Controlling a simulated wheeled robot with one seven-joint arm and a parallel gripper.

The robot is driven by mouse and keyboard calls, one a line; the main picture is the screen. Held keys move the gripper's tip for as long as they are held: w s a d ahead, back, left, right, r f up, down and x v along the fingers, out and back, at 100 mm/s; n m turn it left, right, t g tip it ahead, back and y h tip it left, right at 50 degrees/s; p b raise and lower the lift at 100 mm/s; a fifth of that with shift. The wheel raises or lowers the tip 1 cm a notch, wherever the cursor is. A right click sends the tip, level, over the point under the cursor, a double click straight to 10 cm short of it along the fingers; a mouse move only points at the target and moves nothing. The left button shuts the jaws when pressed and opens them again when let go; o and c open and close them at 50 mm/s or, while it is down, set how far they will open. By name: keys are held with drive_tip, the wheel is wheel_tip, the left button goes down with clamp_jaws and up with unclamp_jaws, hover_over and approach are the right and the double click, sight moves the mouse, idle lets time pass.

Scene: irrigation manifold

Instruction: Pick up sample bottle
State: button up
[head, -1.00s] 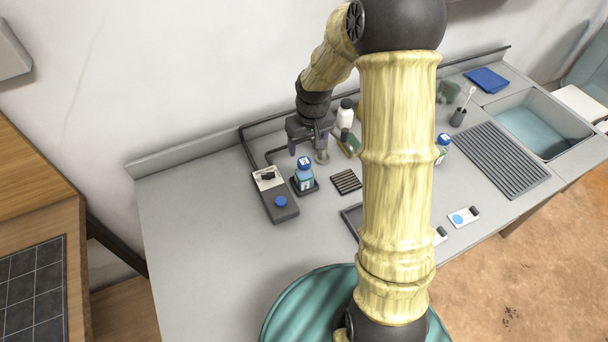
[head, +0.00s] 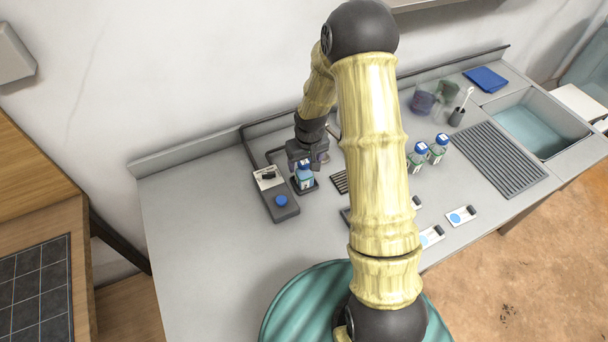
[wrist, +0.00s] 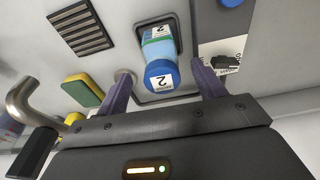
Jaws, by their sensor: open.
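The sample bottle (wrist: 159,60) has a blue cap with a white label reading 2 and bluish contents. It stands on a small dark tray (wrist: 142,94) on the counter. In the head view the bottle (head: 305,179) is partly hidden under my gripper (head: 308,166). In the wrist view my gripper (wrist: 163,92) is open, with one purple finger on each side of the bottle's cap. I cannot tell whether either finger touches it.
A grey device with a blue knob (head: 281,200) stands close left of the bottle. A dark slotted rack (wrist: 80,27) and a yellow-green sponge (wrist: 83,90) lie nearby. Two more blue-capped bottles (head: 438,149) stand toward the sink (head: 540,122). The counter's left part is clear.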

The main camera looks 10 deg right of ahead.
sight(304, 171)
drive_tip(key=shift+f+p, duration=0.4)
drive_tip(key=shift+f, duration=0.2)
drive_tip(key=shift+w+a+f+p, duration=0.15)
drive_tip(key=shift+f+p, duration=0.45)
drive_tip(key=shift+f, duration=1.4)
drive_tip(key=c, duration=1.1)
drive_tip(key=shift+r, duration=0.15)
drive_tip(key=shift+c, duration=0.2)
wheel_tip(304, 171, up, 10)
drive_tip(key=shift+f+b, duration=0.1)
drive_tip(key=shift+b, duration=1.1)
